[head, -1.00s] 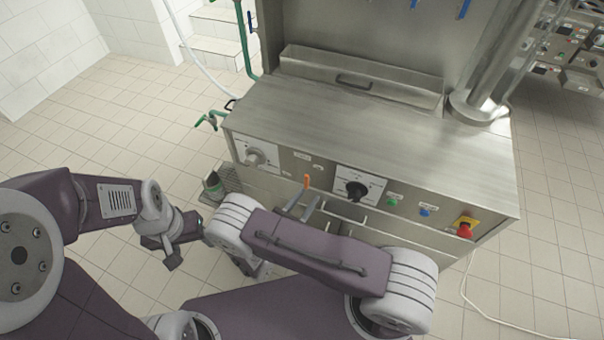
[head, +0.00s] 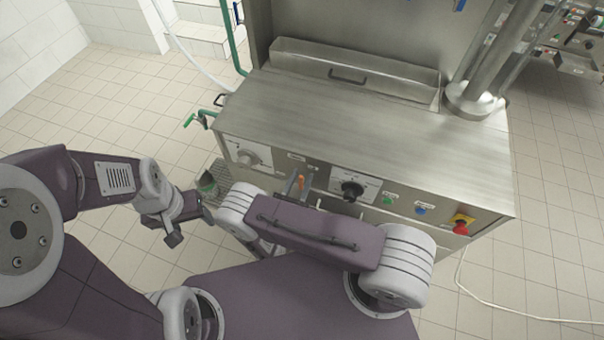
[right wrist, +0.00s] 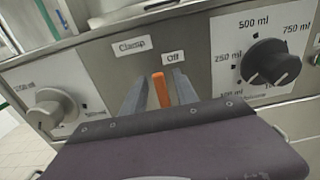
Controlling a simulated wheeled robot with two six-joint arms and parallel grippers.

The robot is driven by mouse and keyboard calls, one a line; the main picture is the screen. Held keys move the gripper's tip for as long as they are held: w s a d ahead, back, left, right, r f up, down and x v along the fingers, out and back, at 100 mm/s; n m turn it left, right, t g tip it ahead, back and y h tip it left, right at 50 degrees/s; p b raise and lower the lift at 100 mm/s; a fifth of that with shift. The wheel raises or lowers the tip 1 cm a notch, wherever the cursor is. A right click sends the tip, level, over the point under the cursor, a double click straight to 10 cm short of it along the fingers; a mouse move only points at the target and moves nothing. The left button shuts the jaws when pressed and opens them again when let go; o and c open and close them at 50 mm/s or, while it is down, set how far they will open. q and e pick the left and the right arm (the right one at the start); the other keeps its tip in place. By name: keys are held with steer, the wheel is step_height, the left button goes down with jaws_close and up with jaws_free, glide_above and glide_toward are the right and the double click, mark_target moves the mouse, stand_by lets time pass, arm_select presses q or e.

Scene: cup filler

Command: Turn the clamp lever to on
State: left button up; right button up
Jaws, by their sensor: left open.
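The orange clamp lever (head: 301,183) stands out from the front panel of the steel machine. In the right wrist view the lever (right wrist: 162,90) points nearly straight up, below the labels "Clamp" and "Off". My right gripper (right wrist: 160,88) is open, with one finger on each side of the lever; gaps show between lever and fingers. In the head view my right gripper (head: 299,184) is at the panel, partly hidden behind my own arm. My left gripper (head: 188,222) is open and empty, away from the lever at the left.
A black volume knob (head: 352,190) is right of the lever and a grey knob (head: 248,157) left of it. A green button (head: 387,201), a blue button (head: 420,210) and a red emergency stop (head: 461,227) follow to the right. A green-handled valve (head: 203,116) sticks out at the left.

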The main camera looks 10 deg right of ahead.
steer(key=shift+s, duration=0.1)
jaws_close()
steer(key=n+b, duration=0.2)
steer(key=w+a+n, duration=0.1)
steer(key=n, duration=0.1)
steer(key=shift+a+f+b, duration=0.1)
steer(key=shift+f+b, duration=0.2)
steer(key=shift+b, duration=0.1)
steer(key=shift+w+a+f+n+b, duration=0.3)
steer(key=shift+f+n+b, duration=0.5)
steer(key=shift+n, duration=1.55)
steer(key=shift+w+a+f+n+b, duration=0.2)
steer(key=shift+a+f+n+b, duration=0.2)
steer(key=shift+n+b, duration=1.4)
steer(key=shift+w+a+f+n+b, duration=0.3)
steer(key=shift+f+n+b, duration=0.2)
steer(key=shift+n, duration=2.35)
steer(key=shift+s+f, duration=0.1)
